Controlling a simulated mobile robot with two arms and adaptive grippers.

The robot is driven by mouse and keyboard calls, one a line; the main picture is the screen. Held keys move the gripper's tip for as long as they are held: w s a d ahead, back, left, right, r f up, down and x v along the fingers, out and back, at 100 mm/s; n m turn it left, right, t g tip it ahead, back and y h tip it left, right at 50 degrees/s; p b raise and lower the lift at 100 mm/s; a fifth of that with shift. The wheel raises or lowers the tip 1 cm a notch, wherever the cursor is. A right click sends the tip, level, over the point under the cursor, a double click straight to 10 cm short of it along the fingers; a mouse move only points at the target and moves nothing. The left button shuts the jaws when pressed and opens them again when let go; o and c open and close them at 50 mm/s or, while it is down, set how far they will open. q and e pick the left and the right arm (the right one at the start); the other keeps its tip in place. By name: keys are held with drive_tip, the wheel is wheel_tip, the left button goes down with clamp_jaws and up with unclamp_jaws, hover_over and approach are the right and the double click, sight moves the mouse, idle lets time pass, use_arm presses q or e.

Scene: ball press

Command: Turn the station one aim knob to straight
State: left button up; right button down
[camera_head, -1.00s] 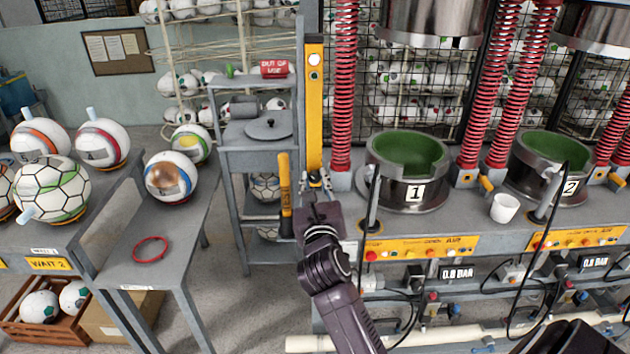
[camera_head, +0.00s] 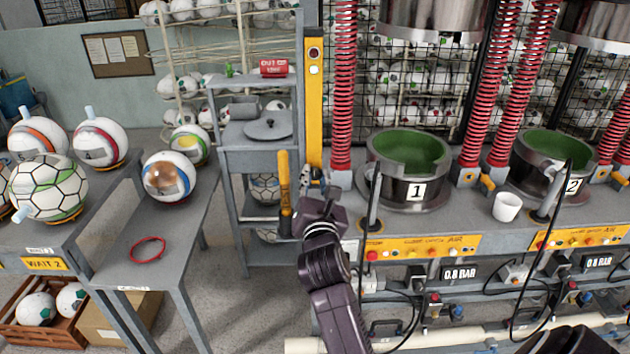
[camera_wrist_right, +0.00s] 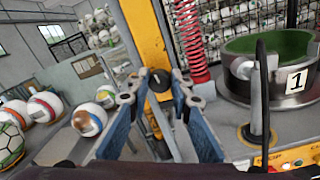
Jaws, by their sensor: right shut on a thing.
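The station one aim knob (camera_wrist_right: 157,80) is a small dark knob on the yellow post (camera_wrist_right: 143,35). It sits between the fingertips of my right gripper (camera_wrist_right: 159,98) in the right wrist view. The gripper is shut on it, with a blue-padded finger on each side. In the head view my right gripper (camera_head: 315,183) is at the foot of the yellow post (camera_head: 314,110), left of the station 1 mould (camera_head: 408,192). The gripper largely hides the knob there, and I cannot read its pointing direction. My left gripper is not in view.
A red spring column (camera_head: 342,100) stands just right of the post. A yellow lever (camera_head: 285,180) stands close on the left. A grey shelf (camera_head: 262,148) and a table with a red ring (camera_head: 147,249) are further left. A white cup (camera_head: 506,207) stands between the moulds.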

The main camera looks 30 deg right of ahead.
sight(315, 130)
drive_tip(key=shift+m, duration=0.6)
drive_tip(key=c, duration=1.7)
unclamp_jaws()
drive_tip(key=shift+c, duration=0.2)
wheel_tip(315, 130, up, 10)
drive_tip(key=shift+f, duration=0.1)
